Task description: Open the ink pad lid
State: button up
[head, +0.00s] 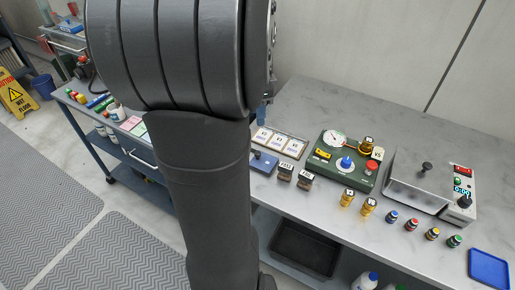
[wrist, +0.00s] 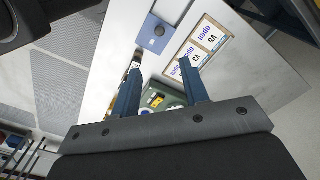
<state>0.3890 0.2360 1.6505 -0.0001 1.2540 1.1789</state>
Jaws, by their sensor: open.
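The ink pad is a small blue box (head: 264,163) on the grey table, just right of my arm in the head view. Its lid looks shut and has a dark round knob on it. In the wrist view the blue lid (wrist: 156,36) lies beyond the fingertips, its knob near the middle.
A tray of labelled cards (head: 279,142) lies behind the ink pad. Two dark stamps (head: 295,175) stand close to its right. A green gauge unit (head: 325,165) and a grey machine (head: 405,185) stand farther right. Small bottles line the front; bare table lies at the back.

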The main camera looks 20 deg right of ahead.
notch_tip(320, 180, down, 15)
jog(key=shift+f, duration=0.15)
jog(key=shift+c, duration=0.2)
